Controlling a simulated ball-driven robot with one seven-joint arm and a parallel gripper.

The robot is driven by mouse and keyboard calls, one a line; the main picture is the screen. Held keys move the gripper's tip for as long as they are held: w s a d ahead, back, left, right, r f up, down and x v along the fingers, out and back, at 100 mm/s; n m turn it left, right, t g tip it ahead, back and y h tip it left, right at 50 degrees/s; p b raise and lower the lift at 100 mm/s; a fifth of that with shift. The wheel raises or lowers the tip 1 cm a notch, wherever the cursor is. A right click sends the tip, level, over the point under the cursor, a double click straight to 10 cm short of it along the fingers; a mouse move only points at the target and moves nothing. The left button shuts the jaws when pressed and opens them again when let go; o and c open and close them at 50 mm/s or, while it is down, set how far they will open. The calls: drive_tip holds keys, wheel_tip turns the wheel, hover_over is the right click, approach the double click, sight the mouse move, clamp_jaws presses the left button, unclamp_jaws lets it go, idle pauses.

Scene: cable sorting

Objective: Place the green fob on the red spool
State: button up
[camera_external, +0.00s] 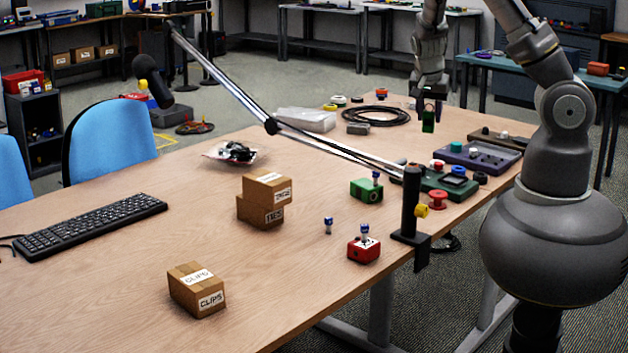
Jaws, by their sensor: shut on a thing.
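The green fob (428,122) hangs below my gripper (428,104), above the far part of the table. My gripper is shut on it; the fingertips are small and dark in this view. A red spool (437,200) sits at the right table edge, beside a green device and a yellow knob. It is nearer the camera than the fob, with a clear gap between them. Nothing appears to be on top of it.
A lamp arm (240,95) spans the table from its black clamp post (410,200), close left of the spool. A purple device (482,157), green device (445,183), green box (366,190) and black cable coil (375,116) lie nearby.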

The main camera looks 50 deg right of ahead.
drive_tip(key=s+m+g+p, duration=0.15)
drive_tip(key=s+m, duration=0.25)
drive_tip(key=s, duration=1)
drive_tip(key=b, duration=0.3)
hover_over(440, 193)
wheel_tip(440, 193, down, 15)
drive_tip(key=shift+w+d+f, duration=0.1)
drive_tip(key=shift+w+f, duration=0.05)
wheel_tip(440, 193, down, 4)
drive_tip(key=shift+r+b, duration=0.15)
drive_tip(key=shift+b, duration=0.45)
drive_tip(key=shift+r, duration=0.1)
drive_tip(key=o, duration=1)
